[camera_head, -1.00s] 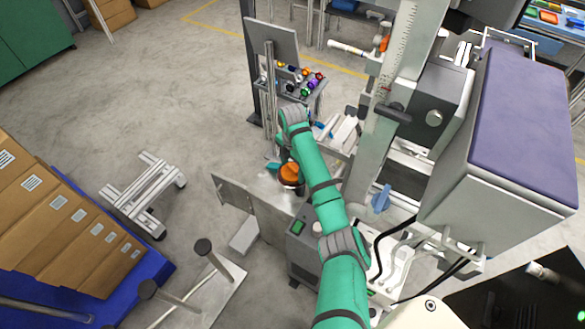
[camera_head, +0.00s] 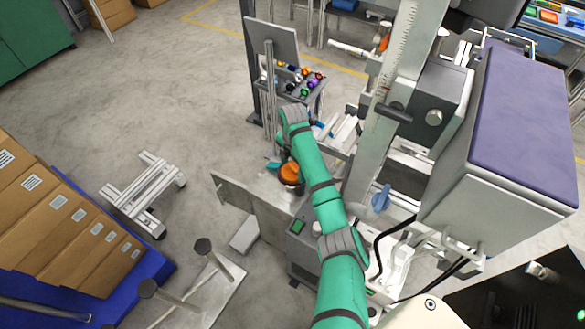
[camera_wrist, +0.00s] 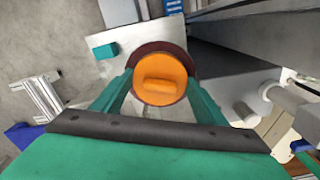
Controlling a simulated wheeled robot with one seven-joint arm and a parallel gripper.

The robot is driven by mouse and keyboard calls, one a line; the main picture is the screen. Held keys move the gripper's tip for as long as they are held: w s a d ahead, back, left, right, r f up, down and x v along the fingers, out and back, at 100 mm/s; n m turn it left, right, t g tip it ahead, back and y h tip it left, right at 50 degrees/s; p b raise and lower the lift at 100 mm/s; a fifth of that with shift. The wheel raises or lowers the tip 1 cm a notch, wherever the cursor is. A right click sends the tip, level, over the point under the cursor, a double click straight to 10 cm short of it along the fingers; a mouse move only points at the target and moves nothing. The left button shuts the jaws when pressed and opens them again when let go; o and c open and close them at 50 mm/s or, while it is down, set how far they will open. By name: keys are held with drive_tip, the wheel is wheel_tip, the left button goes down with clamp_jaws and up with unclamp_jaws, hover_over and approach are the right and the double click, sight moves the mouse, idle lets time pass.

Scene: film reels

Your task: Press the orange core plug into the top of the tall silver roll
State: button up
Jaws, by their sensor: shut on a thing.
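The orange core plug (camera_wrist: 160,68) is a round disc with a raised grip bar, seen from above in the wrist view. The two green fingers of my gripper (camera_wrist: 160,90) close on it from left and right. A dark maroon round rim (camera_wrist: 147,52) shows around and behind the plug; I cannot tell whether it is the roll's top. In the head view the plug (camera_head: 290,172) shows orange beside my green arm, over a light metal plate. The silver side of the tall roll is not clearly visible; the plug and my gripper hide what is below.
A pale metal plate (camera_wrist: 115,70) with a teal block (camera_wrist: 104,51) lies under the gripper. A grey machine column (camera_head: 385,130) stands close on the right. A rack of coloured spools (camera_head: 305,82) is behind. Boxes (camera_head: 60,215) sit on a blue pallet at left.

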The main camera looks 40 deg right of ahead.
drive_tip(key=shift+r, duration=0.8)
idle(0.8)
drive_tip(key=shift+s+f, duration=0.1)
drive_tip(key=shift+f, duration=0.1)
drive_tip(key=shift+f, duration=0.35)
drive_tip(key=shift+w+f, duration=0.2)
drive_tip(key=shift+f, duration=0.05)
drive_tip(key=shift+w+a, duration=0.1)
drive_tip(key=shift+a, duration=0.15)
drive_tip(key=shift+s+d+r, duration=0.35)
drive_tip(key=shift+d+r, duration=0.05)
drive_tip(key=shift+d, duration=0.05)
drive_tip(key=shift+w+a+r, duration=0.1)
drive_tip(key=shift+a+r, duration=0.1)
drive_tip(key=shift+r, duration=0.2)
